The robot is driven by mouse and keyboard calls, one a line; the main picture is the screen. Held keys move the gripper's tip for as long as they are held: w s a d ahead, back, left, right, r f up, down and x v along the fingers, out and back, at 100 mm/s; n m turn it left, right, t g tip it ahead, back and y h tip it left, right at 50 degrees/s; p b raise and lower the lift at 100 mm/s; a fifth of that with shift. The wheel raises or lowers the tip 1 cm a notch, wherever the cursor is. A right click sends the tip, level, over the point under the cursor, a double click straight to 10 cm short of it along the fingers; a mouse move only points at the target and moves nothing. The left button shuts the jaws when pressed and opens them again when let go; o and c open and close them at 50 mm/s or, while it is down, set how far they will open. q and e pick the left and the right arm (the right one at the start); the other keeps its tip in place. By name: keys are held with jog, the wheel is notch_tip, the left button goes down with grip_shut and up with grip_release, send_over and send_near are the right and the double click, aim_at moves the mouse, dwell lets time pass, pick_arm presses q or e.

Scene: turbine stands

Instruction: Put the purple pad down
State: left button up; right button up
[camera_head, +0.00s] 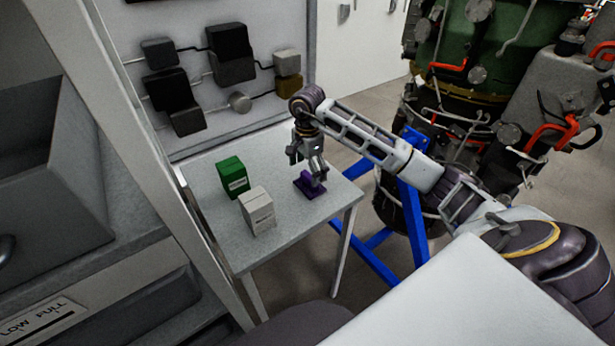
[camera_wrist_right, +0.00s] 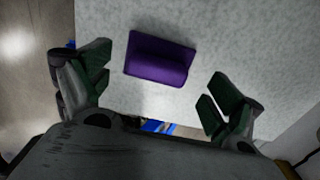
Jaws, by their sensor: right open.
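The purple pad (camera_head: 310,184) lies on the light grey table (camera_head: 290,225) near its right side in the head view. It also shows in the right wrist view (camera_wrist_right: 160,58), flat on the tabletop with a raised ridge along it. My right gripper (camera_head: 308,172) is just above and beside the pad in the head view. In the right wrist view its two fingers (camera_wrist_right: 158,88) are spread wide, with nothing between them, and the pad lies beyond the fingertips. My left gripper is in neither view.
A green box (camera_head: 232,177) and a white box (camera_head: 257,211) stand on the table left of the pad. A wall panel with dark fixtures (camera_head: 230,55) rises behind. A turbine on a blue stand (camera_head: 412,205) is at the right. The table's front is clear.

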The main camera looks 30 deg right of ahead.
aim_at(308, 178)
notch_tip(308, 178, up, 8)
jog(key=b, duration=0.1)
dwell(0.5)
jog(key=shift+s+f, duration=0.1)
dwell(0.8)
